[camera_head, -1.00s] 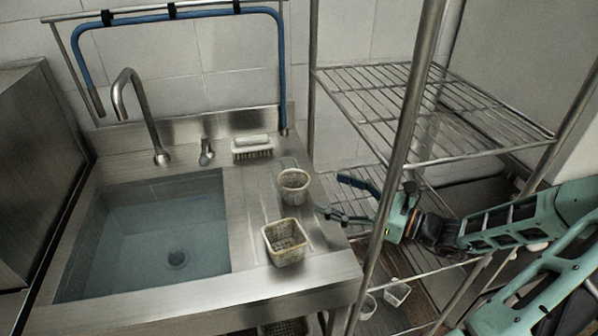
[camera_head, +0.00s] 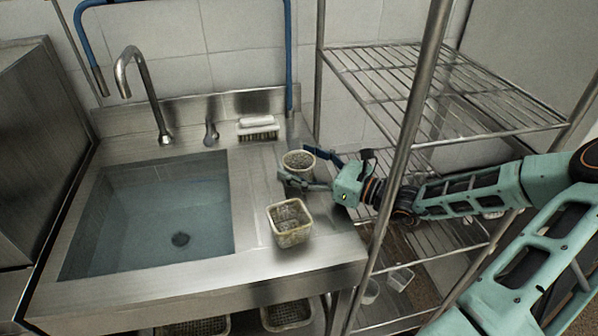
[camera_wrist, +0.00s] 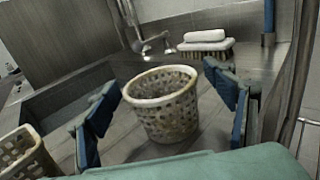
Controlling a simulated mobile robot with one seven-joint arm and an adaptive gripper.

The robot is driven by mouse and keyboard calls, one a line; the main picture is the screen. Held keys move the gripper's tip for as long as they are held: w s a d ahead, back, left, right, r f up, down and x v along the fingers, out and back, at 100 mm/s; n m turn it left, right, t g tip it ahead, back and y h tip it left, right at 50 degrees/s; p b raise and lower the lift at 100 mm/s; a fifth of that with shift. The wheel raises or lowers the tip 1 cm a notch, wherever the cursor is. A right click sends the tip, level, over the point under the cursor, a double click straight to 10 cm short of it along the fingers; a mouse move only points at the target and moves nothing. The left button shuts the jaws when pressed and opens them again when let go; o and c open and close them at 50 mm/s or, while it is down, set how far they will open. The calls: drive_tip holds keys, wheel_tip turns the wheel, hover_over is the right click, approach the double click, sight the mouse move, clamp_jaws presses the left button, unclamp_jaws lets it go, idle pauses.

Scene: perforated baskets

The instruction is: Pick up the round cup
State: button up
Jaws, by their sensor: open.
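The round cup is a cream perforated basket (camera_head: 299,160) standing upright on the steel drainboard right of the sink. In the wrist view the round cup (camera_wrist: 164,104) sits between my two blue-padded fingers, with a gap visible on each side. My gripper (camera_head: 305,168) is open and reaches the cup from the right, one finger in front and one behind. The gripper's fingers also show in the wrist view (camera_wrist: 168,110). In the head view the front finger hides part of the cup's lower side.
A square perforated basket (camera_head: 290,238) stands on the drainboard in front of the cup; its edge also shows in the wrist view (camera_wrist: 24,155). A brush (camera_head: 259,134) lies behind. The water-filled sink (camera_head: 150,215) is left. A wire rack (camera_head: 440,90) and its post stand right.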

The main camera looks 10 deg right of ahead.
drive_tip(key=c, duration=1)
drive_tip(key=shift+o, duration=0.2)
drive_tip(key=shift+r, duration=0.1)
